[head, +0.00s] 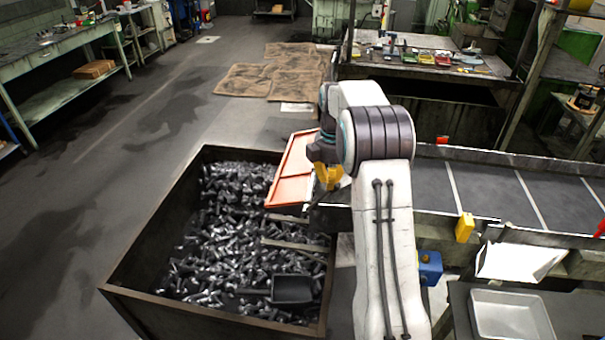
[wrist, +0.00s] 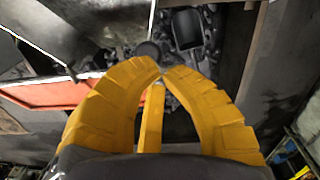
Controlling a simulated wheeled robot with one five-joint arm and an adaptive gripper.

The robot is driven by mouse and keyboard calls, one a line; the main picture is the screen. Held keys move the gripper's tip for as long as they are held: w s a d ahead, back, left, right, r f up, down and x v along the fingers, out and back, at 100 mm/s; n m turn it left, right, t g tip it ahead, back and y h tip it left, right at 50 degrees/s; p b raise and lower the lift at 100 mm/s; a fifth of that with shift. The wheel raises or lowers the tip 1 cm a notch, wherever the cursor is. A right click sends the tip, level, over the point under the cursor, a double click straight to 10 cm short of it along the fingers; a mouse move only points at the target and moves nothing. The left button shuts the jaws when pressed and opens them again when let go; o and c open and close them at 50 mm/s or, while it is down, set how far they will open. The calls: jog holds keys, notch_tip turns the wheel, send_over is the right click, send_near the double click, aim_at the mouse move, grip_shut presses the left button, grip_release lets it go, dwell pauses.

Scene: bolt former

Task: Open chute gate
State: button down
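An orange-red panel with pale edges (head: 292,172) slopes at the conveyor's left end, over the bin's right rim. It also shows in the wrist view (wrist: 45,95), left of my fingers. I cannot tell which part is the chute gate. My gripper (head: 330,178), with yellow fingers, is just right of the panel. In the wrist view my gripper (wrist: 161,75) has its fingertips almost touching. A narrow yellow bar (wrist: 152,118) stands between the fingers, close to the left one. I cannot tell whether it is held or belongs to the gripper.
A dark bin (head: 150,240) full of bolts stands below, with a black scoop (head: 292,289) in it. The conveyor (head: 490,190) runs to the right. A metal tray (head: 510,318) is at front right. Floor at left is open.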

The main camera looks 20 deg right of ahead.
notch_tip(320, 180, up, 12)
jog(key=shift+s, duration=0.2)
dwell(0.5)
jog(key=shift+a, duration=0.1)
dwell(0.5)
